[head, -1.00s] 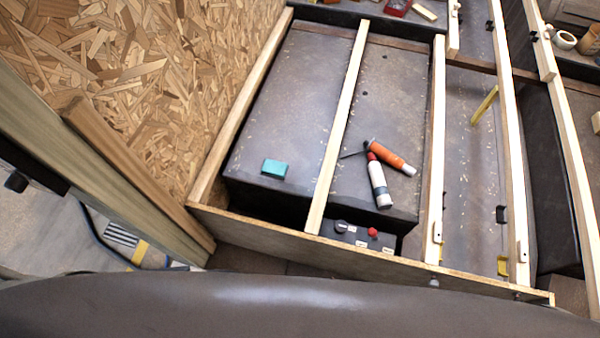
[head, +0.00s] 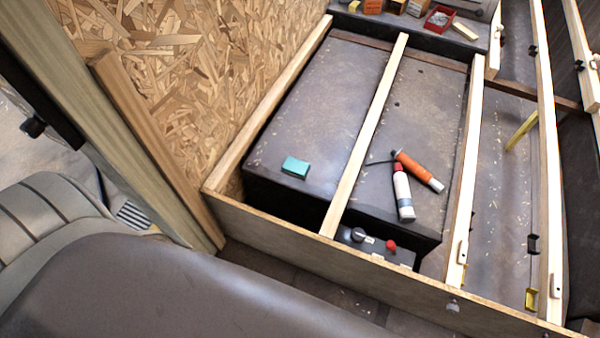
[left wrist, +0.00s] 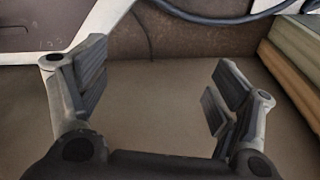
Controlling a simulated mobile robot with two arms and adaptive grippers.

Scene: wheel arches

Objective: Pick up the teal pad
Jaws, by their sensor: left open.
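The teal pad (head: 295,167) is a small block lying on the grey wheel arch (head: 318,100), near its front edge, in the left bay of the wooden frame. My left gripper (left wrist: 155,90) shows in the left wrist view with its two fingers wide apart and nothing between them. A plain brown-grey surface lies behind the fingers, and the pad is not in that view. Neither gripper shows in the head view, so I cannot tell how far the left one is from the pad.
A wooden slat (head: 365,135) divides the arch. Right of it lie an orange tube (head: 418,172) and a white bottle with a red cap (head: 403,195). A front board (head: 300,245) and a chipboard wall (head: 190,75) bound the bay. A black box with knobs (head: 375,246) sits below.

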